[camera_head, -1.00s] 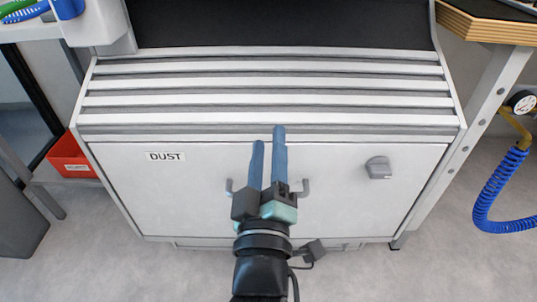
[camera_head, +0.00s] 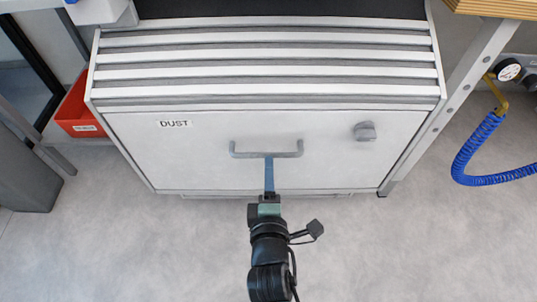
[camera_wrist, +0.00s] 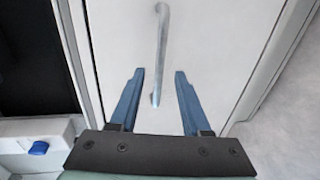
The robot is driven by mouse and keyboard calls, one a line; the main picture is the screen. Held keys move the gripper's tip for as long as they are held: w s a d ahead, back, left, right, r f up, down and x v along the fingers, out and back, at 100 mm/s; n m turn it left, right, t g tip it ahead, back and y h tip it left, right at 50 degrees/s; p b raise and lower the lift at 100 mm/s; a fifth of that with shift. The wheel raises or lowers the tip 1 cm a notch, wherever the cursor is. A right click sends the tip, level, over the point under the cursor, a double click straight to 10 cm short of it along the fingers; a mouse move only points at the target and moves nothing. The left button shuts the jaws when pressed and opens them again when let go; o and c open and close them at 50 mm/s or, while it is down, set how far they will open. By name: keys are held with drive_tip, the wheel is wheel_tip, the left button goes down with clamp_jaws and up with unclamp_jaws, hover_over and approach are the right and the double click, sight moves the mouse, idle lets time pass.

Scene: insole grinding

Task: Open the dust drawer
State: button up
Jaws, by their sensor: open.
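The dust drawer (camera_head: 215,170) is the white front panel marked "DUST", below the slatted grille in the head view. It looks closed and flush with its housing. Its grey bar handle (camera_head: 250,154) runs sideways across the middle; it also shows in the wrist view (camera_wrist: 162,40), running upright. My gripper (camera_head: 269,159) points at the handle's middle, its blue fingers lined up one behind the other. In the wrist view my gripper (camera_wrist: 160,72) is open, and the handle's lower part appears between the fingertips. I cannot tell whether they touch it.
A grey knob (camera_head: 365,131) sits on the panel's right. Slats (camera_head: 270,72) lie above. A red bin (camera_head: 80,112) stands at left, and a blue coiled hose (camera_head: 462,165) hangs at right. The floor (camera_head: 150,250) in front is clear.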

sight(268, 154)
drive_tip(key=shift+b+x, duration=0.7)
drive_tip(key=shift+x, duration=2.4)
clamp_jaws()
